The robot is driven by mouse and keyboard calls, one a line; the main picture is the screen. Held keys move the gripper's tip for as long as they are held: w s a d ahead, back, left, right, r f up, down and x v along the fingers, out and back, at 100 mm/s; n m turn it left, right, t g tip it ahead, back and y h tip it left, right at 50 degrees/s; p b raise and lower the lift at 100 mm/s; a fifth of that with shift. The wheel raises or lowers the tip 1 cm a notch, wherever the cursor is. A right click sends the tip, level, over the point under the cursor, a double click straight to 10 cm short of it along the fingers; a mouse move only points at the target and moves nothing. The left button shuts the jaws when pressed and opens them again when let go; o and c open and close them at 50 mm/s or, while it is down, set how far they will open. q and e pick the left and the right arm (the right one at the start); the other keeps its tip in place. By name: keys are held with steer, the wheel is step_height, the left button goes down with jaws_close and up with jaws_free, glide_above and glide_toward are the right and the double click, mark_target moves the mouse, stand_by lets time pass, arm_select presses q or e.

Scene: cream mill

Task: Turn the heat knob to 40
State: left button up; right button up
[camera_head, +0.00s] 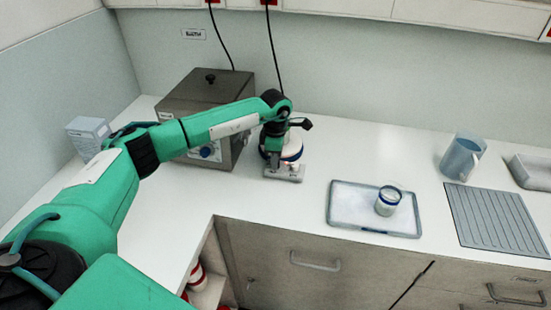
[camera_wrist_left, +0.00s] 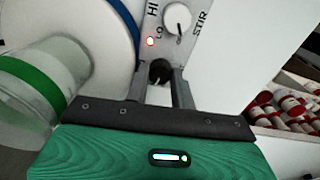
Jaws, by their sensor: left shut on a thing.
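A small stirrer hotplate (camera_head: 288,174) stands on the counter right of the grey bath, with a blue-banded white vessel (camera_head: 293,150) on it. In the left wrist view its front panel has a white knob (camera_wrist_left: 177,18) between HI, LO and STIR markings, a lit red lamp (camera_wrist_left: 151,41) and a black knob (camera_wrist_left: 160,68). My left gripper (camera_head: 273,160) points down at this panel. In the left wrist view its fingers (camera_wrist_left: 163,82) are shut on the black knob. The black knob's own label and any scale are hidden. My right gripper is not in view.
The grey lidded bath (camera_head: 195,95) with a blue knob (camera_head: 207,152) stands behind my left arm. A tray (camera_head: 345,212) with a small jar (camera_head: 388,200), a blue jug (camera_head: 462,157) and a ribbed mat (camera_head: 490,215) lie to the right. Red-and-white jars (camera_wrist_left: 290,105) sit on a lower shelf.

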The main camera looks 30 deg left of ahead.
arm_select(q)
steer(key=o, duration=0.9)
steer(key=shift+o, duration=0.4)
steer(key=shift+s+r, duration=0.1)
steer(key=shift+r, duration=0.1)
